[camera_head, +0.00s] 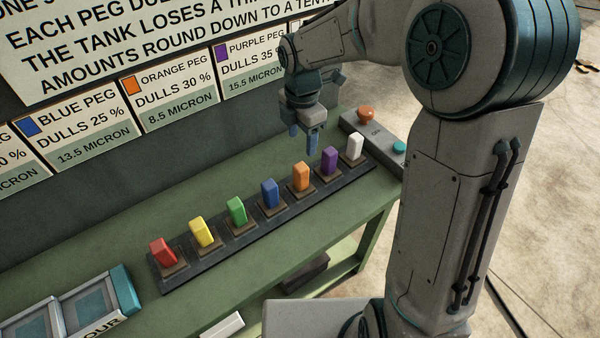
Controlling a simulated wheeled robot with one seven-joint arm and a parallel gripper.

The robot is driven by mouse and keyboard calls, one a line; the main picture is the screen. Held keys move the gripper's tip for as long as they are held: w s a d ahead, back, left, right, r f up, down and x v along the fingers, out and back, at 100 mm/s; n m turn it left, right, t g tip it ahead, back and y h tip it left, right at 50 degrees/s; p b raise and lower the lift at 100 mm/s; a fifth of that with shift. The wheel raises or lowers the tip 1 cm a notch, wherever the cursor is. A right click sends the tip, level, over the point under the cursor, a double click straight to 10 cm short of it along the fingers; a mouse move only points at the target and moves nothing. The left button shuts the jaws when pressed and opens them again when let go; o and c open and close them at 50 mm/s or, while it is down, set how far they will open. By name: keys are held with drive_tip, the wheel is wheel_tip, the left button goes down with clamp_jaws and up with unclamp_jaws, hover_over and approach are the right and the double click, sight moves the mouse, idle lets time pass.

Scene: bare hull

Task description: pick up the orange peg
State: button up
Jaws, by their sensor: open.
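The orange peg (301,177) stands upright in a dark rack (220,252) on the green bench, between the blue peg (269,193) on its left and the purple peg (329,160) on its right. My gripper (311,142) is above and behind the row, over the orange and purple pegs in the picture. It points down, open and empty, apart from the orange peg. Its fingers are small in the picture and partly overlap each other.
The red (163,252), yellow (202,232), green (236,210) and white (354,147) pegs share the rack. A control box with an orange button (365,115) and a teal button (399,147) sits right of it. A teal-ended panel (124,288) lies at left. A sign wall (120,170) rises behind.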

sight(301, 167)
wheel_tip(301, 167, down, 14)
drive_tip(key=shift+s+a+r+p, duration=0.1)
drive_tip(key=shift+r+p, duration=0.05)
drive_tip(key=shift+p, duration=0.25)
drive_tip(key=c, duration=1.2)
